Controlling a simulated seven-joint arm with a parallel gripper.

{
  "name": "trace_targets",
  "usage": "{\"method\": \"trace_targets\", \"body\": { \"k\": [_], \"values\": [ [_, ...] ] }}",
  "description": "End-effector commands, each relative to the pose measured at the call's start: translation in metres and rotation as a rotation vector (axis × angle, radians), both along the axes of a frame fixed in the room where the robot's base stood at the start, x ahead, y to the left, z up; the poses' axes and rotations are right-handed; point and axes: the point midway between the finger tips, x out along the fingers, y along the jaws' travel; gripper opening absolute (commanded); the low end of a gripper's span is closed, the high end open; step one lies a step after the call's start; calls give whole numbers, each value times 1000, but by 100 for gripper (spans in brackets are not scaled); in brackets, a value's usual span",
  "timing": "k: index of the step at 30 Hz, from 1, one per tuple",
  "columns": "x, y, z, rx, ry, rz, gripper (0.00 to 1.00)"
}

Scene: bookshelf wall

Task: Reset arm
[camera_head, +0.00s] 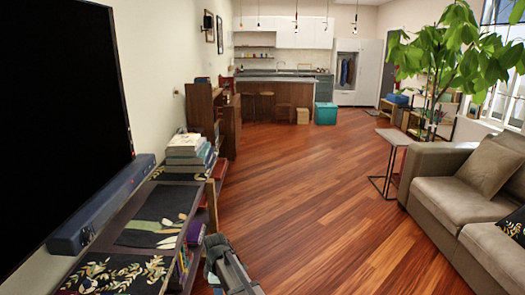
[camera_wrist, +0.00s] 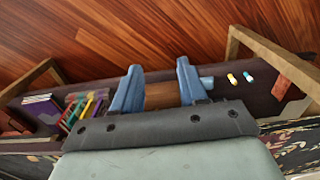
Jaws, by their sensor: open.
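My gripper (camera_wrist: 158,72) shows in the wrist view with two blue fingers spread apart. Nothing is held between them. Behind the gap is a brown block-like patch on the dark shelf (camera_wrist: 75,78), and I cannot tell whether anything touches the fingers. In the head view a grey part of my arm (camera_head: 230,268) shows at the bottom, beside the front of the low shelf unit (camera_head: 135,200); the fingers cannot be made out there.
On the shelf in the wrist view are purple books (camera_wrist: 42,108), several coloured items (camera_wrist: 85,108) and two small yellow-and-white pieces (camera_wrist: 240,78). In the head view, a book stack (camera_head: 188,150) and soundbar (camera_head: 105,205) stand on top. Open wooden floor (camera_head: 300,200) lies right, before the sofa (camera_head: 450,195).

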Motion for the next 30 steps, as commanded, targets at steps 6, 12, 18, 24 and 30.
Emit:
{"method": "trace_targets", "body": {
  "k": [6, 12, 18, 24, 30],
  "values": [
    [-25, -112, -42, -1, 3, -448, 42],
    [-57, -199, -72, 1, 2, -857, 42],
    [-92, -263, -92, 3, 1, -1205, 42],
    [-122, -303, -104, 5, 0, -1451, 42],
    [-145, -323, -121, -10, 15, -1594, 42]
  ]
}}
